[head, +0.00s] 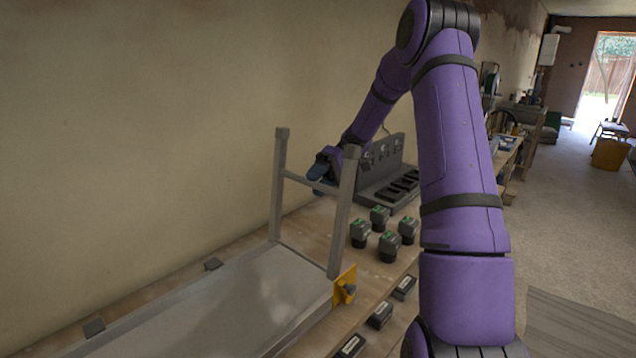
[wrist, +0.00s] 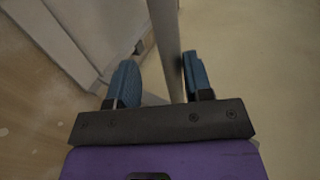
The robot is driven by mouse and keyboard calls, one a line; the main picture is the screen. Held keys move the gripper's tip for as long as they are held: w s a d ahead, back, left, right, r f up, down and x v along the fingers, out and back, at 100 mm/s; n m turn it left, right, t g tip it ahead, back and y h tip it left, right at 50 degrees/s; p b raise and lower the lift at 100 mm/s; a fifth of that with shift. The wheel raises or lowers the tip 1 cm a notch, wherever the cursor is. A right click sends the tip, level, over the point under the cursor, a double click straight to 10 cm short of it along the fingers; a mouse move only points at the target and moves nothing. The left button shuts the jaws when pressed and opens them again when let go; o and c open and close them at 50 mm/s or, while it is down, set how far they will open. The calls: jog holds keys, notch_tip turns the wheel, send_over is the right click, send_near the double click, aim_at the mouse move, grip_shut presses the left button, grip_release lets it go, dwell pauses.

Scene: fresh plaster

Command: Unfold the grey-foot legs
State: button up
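A grey metal platform (head: 225,305) lies on the wooden bench with its broad pale face up. At its far end a leg frame stands upright: two grey legs (head: 343,215) joined by a crossbar (head: 300,182), with grey feet (head: 282,133) on top. A yellow bracket (head: 345,287) sits at the right leg's base. My gripper (head: 319,170) is at crossbar height beside the right leg. In the wrist view its blue fingers are apart (wrist: 160,62), with a grey bar (wrist: 166,35) between them, closer to the right finger. I cannot tell whether it touches.
Several grey-and-green battery-like blocks (head: 388,243) stand on the bench right of the frame. Behind them is a dark charger-like rack (head: 385,175). Small dark labelled boxes (head: 380,314) lie along the front edge. A plaster wall (head: 130,130) bounds the left; open floor (head: 570,220) lies right.

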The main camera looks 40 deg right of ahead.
jog(key=v, duration=1)
jog(key=shift+d, duration=0.35)
jog(key=shift+w+r, duration=0.1)
jog(key=shift+r, duration=0.05)
jog(key=s+a+r+m+t+h, duration=0.1)
jog(key=s+a+r+h, duration=0.4)
jog(key=a, duration=0.5)
jog(key=s+a+r+h, duration=0.3)
jog(key=s+a+r, duration=0.35)
jog(key=a, duration=0.25)
jog(key=s+a+t+h, duration=0.2)
jog(key=s+a+t, duration=0.1)
jog(key=s, duration=0.6)
jog(key=s+a+f+m+t+h, duration=0.1)
jog(key=s+a+t+h, duration=0.2)
jog(key=s, duration=0.7)
jog(key=shift+s+a+f+t, duration=0.2)
jog(key=shift+s+a+t, duration=0.1)
jog(key=shift+t, duration=0.1)
